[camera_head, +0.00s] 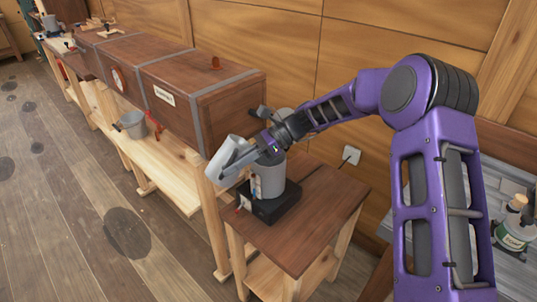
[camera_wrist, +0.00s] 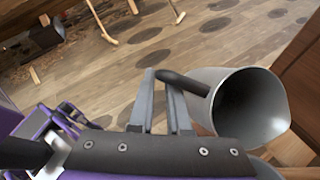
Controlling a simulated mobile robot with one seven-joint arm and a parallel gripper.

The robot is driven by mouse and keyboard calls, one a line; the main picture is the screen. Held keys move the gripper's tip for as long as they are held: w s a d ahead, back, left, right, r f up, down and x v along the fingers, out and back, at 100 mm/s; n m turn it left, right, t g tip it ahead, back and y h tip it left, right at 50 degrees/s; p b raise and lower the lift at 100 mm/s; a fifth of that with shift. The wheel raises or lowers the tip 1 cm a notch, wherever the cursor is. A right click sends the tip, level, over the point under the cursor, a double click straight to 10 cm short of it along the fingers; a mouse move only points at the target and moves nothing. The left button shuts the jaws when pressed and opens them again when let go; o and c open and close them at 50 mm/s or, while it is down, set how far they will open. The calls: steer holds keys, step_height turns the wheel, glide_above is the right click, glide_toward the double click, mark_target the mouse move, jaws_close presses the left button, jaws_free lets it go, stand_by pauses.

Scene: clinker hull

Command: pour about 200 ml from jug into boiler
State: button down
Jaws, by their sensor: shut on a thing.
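The jug (camera_head: 222,155) is a light grey vessel, held beside the boiler's upper left and looking tilted. In the wrist view the jug (camera_wrist: 270,108) shows its wide mouth and dark inside; I cannot tell how much liquid is in it. My gripper (camera_head: 240,158) is shut on the jug's dark handle (camera_wrist: 185,82); its fingers (camera_wrist: 165,80) show in the wrist view. The boiler, which I take to be the grey cylinder (camera_head: 269,178) on a black base (camera_head: 268,208), stands on a small wooden table. My gripper hides its top. No stream of liquid shows.
A grey bucket (camera_head: 133,124) stands on that bench. The small table (camera_head: 310,215) has bare top at its front and right. A wall (camera_head: 300,65) is behind.

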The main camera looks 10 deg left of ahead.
steer(key=shift+s+a+f+m+t+h, duration=0.2)
steer(key=shift+s+a+f+t+h, duration=0.2)
steer(key=shift+s+t+h, duration=0.15)
steer(key=shift+s+a+f+m+t+h, duration=0.25)
steer(key=shift+s+a+t+h, duration=0.15)
steer(key=shift+h, duration=0.25)
step_height(320, 180, down, 8)
steer(key=s+m+t+h, duration=0.1)
steer(key=m+t+h, duration=0.1)
steer(key=t+h, duration=0.2)
steer(key=shift+r+t, duration=0.15)
steer(key=shift+t, duration=0.4)
steer(key=shift+w+d+m, duration=0.1)
steer(key=shift+d+m, duration=0.1)
steer(key=shift+m, duration=0.05)
